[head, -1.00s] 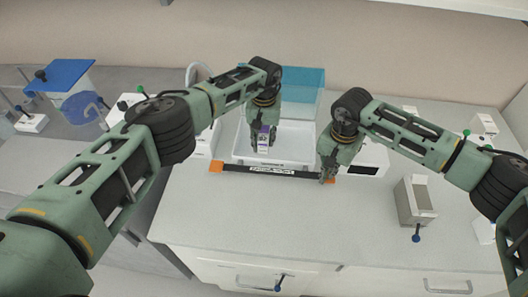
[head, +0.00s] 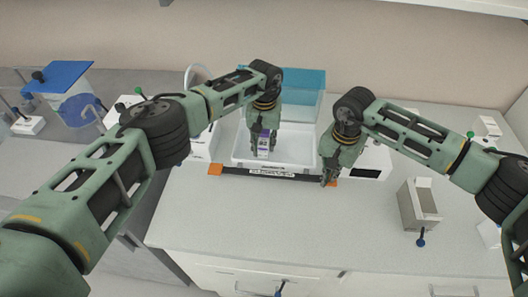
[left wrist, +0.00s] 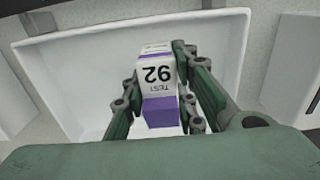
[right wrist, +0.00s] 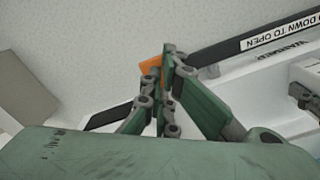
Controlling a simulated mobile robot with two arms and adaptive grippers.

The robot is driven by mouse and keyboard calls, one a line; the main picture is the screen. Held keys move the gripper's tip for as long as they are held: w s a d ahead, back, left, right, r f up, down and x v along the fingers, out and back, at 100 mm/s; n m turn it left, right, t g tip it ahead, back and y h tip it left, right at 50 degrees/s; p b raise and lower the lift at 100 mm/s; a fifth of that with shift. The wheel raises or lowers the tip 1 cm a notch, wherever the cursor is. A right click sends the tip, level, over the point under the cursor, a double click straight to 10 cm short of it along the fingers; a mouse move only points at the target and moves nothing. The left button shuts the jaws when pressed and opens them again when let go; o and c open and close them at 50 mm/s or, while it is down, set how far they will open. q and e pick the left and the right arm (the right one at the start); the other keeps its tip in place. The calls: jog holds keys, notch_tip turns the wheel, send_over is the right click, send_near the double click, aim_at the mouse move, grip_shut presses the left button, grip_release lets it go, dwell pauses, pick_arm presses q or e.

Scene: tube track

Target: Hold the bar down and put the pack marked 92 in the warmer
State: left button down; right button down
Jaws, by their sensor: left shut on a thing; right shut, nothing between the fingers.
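The pack marked 92 (left wrist: 158,78), white and purple, is between the fingers of my left gripper (left wrist: 160,100), which is shut on it. In the head view the pack (head: 264,141) is over the white tray of the warmer (head: 298,148); its exact height is hard to tell. The black bar (head: 262,173) with orange ends runs along the warmer's front. My right gripper (head: 330,178) is shut and empty at the bar's right orange end. In the right wrist view its fingertips (right wrist: 170,60) overlap the orange end (right wrist: 151,64); contact is partly hidden. The clear blue lid (head: 302,80) stands raised behind the tray.
A grey open box (head: 418,205) with a blue-knobbed lever stands on the counter (head: 300,220) at right. Blue-lidded equipment (head: 62,75) is at far left. The counter in front of the bar is mostly clear.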

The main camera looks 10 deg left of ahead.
pick_arm(q)
jog(key=c, duration=1.3)
grip_release()
jog(key=shift+c, duration=0.2)
